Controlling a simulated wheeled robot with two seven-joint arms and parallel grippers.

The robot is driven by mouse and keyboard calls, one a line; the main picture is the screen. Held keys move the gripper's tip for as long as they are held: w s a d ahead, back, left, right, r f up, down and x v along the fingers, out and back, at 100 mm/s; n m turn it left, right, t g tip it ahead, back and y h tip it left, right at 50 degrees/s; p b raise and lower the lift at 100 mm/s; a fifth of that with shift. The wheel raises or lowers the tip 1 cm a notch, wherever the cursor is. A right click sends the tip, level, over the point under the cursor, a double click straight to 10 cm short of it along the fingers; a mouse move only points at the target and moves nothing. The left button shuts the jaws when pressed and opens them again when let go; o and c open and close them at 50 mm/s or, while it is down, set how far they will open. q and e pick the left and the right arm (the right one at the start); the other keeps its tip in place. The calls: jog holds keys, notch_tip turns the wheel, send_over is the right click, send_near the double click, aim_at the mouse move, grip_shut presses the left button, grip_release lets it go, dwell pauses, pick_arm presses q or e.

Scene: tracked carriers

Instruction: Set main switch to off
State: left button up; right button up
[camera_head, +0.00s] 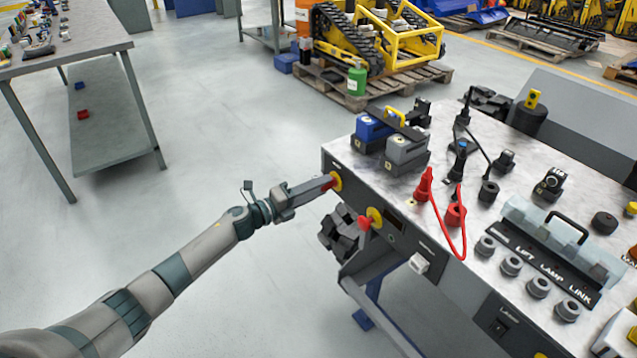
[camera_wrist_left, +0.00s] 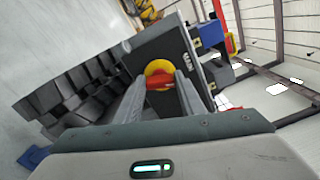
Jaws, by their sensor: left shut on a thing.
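The main switch (camera_head: 337,181) is a red handle on a round yellow plate, on the dark front panel of the bench near its left corner. It also shows in the left wrist view (camera_wrist_left: 158,68), next to a white label that seems to read MAIN. My left gripper (camera_head: 324,185) reaches it from the left and is shut on the red handle. In the left wrist view its two fingers (camera_wrist_left: 160,92) stand on either side of the handle, which partly hides behind them. The handle's exact angle is hard to tell. My right gripper is not in view.
A red button on a yellow base (camera_head: 370,219) sits to the right on the same panel. Dark blocks (camera_head: 341,232) hang just below the switch. The bench top (camera_head: 440,145) carries blue and grey units, red leads and sockets. Open floor lies left.

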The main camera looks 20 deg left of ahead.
pick_arm(q)
jog(key=shift+f+n+p, duration=0.1)
jog(key=shift+n+p, duration=0.75)
jog(key=shift+n, duration=1.05)
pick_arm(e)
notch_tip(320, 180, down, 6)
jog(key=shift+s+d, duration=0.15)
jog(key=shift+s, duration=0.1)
pick_arm(q)
jog(key=o, duration=1)
jog(key=shift+o, duration=0.2)
jog(key=shift+s+a, duration=0.1)
jog(key=shift+a, duration=0.05)
jog(key=b+v, duration=0.1)
jog(key=v, duration=1.6)
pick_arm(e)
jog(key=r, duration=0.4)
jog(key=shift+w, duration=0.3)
